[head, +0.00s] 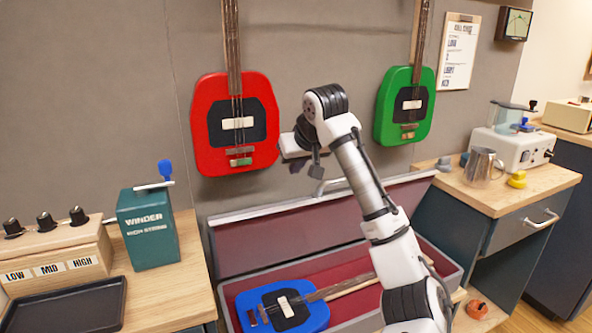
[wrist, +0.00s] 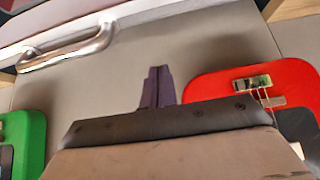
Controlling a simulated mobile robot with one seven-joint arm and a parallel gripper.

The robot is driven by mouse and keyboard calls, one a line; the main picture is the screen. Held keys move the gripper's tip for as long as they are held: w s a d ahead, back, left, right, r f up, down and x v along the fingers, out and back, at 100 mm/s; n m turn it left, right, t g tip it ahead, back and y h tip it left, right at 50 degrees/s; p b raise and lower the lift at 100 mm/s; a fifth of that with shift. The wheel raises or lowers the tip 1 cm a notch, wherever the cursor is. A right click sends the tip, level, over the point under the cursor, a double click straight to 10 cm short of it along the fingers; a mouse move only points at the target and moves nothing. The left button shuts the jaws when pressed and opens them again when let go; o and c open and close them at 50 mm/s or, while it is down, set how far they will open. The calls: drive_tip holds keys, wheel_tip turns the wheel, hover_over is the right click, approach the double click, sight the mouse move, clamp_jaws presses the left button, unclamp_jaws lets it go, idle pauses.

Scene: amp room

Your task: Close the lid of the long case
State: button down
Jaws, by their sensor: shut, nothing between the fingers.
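The long case (head: 463,271) is open, with grey rims and a dark red inside. Its lid (head: 255,248) stands raised at the back, in front of the wall. A metal handle (head: 327,186) sits at the lid's upper edge, and the handle also shows at the upper left of the wrist view (wrist: 68,46). A blue guitar (head: 262,303) lies in the case. My gripper (head: 304,167) is shut and empty, just above the lid's upper edge near the handle. Its dark fingers (wrist: 157,88) appear apart from the handle in the wrist view. My arm hides part of the lid and case.
A red guitar (head: 207,130) and a green guitar (head: 388,115) hang on the wall either side of my gripper. A bench with a winder box (head: 148,230) stands left; a wooden counter (head: 455,190) with a mug (head: 481,166) stands right.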

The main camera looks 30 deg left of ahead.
sight(295, 199)
drive_tip(key=f, duration=0.2)
drive_tip(key=a+f, duration=0.1)
drive_tip(key=f, duration=0.1)
drive_tip(key=w+f, duration=0.1)
drive_tip(key=f, duration=0.2)
drive_tip(key=shift+w+a+b, duration=0.1)
drive_tip(key=shift+a+b, duration=0.05)
drive_tip(key=shift+b, duration=0.15)
drive_tip(key=shift+s+d+f, duration=0.2)
drive_tip(key=shift+s+d, duration=0.1)
drive_tip(key=shift+s, duration=0.05)
drive_tip(key=shift+f, duration=0.1)
